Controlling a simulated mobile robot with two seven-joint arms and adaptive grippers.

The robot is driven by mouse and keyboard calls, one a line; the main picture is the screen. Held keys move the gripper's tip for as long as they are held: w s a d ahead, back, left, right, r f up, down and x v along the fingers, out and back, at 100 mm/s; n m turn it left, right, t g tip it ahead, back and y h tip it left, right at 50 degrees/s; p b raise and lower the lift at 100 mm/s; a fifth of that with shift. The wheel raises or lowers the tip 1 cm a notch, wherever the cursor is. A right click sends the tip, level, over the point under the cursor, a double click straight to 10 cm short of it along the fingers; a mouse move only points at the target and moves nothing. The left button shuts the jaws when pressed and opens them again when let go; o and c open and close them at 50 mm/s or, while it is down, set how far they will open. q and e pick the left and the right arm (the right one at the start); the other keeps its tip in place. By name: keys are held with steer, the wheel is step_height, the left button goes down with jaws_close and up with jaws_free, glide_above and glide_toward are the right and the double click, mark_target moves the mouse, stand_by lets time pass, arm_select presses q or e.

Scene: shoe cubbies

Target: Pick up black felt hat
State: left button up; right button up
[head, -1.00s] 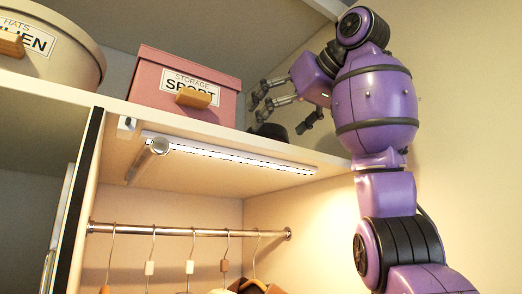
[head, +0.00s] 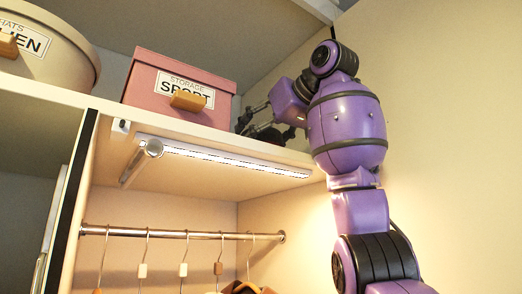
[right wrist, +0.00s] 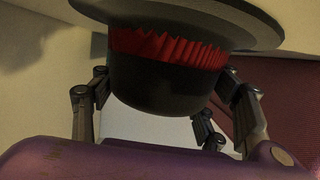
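The black felt hat (right wrist: 165,90) has a pleated red band and a wide brim, and fills the upper middle of the right wrist view. In the head view it is mostly hidden behind my right gripper (head: 258,122), on the upper shelf. In the right wrist view, the fingers of my right gripper (right wrist: 165,82) are spread on both sides of the hat's crown. They are close to it; I cannot tell whether they touch. My left gripper is not in view.
A pink storage box (head: 150,83) stands on the shelf (head: 210,133) just left of my right gripper. A round beige hat box (head: 70,62) is farther left. A wall is close on the right. A clothes rail (head: 200,235) with hangers runs below the shelf.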

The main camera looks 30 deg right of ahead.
steer(key=c, duration=0.4)
step_height(320, 180, up, 8)
steer(key=shift+s+a+f, duration=0.1)
steer(key=shift+s, duration=0.05)
steer(key=shift+r, duration=1)
